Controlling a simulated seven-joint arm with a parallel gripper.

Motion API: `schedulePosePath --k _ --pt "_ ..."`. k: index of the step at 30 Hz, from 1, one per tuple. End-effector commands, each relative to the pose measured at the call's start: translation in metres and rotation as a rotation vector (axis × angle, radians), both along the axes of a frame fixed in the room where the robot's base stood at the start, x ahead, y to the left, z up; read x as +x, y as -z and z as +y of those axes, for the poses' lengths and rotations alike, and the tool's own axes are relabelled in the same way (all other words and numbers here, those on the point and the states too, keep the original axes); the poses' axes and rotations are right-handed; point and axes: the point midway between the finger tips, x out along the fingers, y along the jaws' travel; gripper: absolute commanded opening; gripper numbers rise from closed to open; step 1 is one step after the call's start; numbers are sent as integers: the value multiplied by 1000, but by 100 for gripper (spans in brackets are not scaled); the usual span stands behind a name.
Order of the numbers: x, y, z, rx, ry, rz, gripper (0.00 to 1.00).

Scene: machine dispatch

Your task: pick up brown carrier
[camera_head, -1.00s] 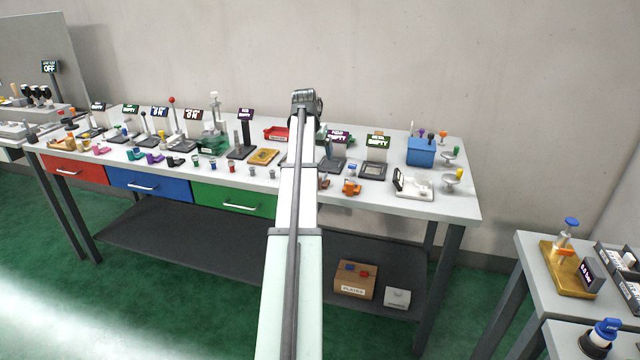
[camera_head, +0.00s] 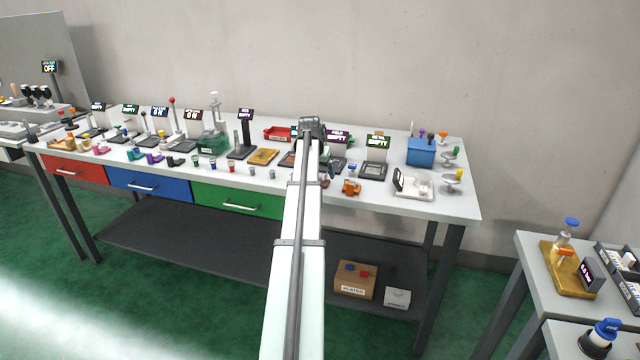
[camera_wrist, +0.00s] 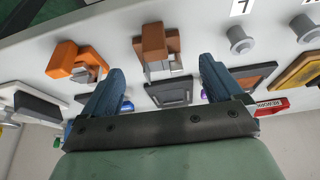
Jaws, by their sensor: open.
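The brown carrier (camera_wrist: 157,48) stands on the table, upper middle in the wrist view, with a grey metallic part at its front. It shows only partly beside my arm in the head view (camera_head: 325,181). My gripper (camera_wrist: 163,66) is open, its two blue fingers apart. In the picture the carrier lies between and slightly beyond the fingertips, with no contact visible. In the head view my arm hides the gripper.
An orange carrier (camera_wrist: 76,61) stands close on the left in the wrist view, also in the head view (camera_head: 352,187). Grey round pieces (camera_wrist: 240,40) are to the right. Dark framed plates (camera_wrist: 170,92) and a red tray (camera_wrist: 270,106) lie beyond the fingers.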

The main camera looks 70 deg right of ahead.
Motion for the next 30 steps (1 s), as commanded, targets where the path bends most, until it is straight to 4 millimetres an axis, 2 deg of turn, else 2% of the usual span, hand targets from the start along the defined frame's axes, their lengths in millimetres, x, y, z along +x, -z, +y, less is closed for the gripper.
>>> schedulePosePath --k 6,9,16,30 --pt "-1 28 -11 2 0 0 94" --pt "-1 35 -14 0 0 0 94" --pt "-2 37 -15 -1 0 0 94" --pt "-2 37 -15 0 0 0 50"
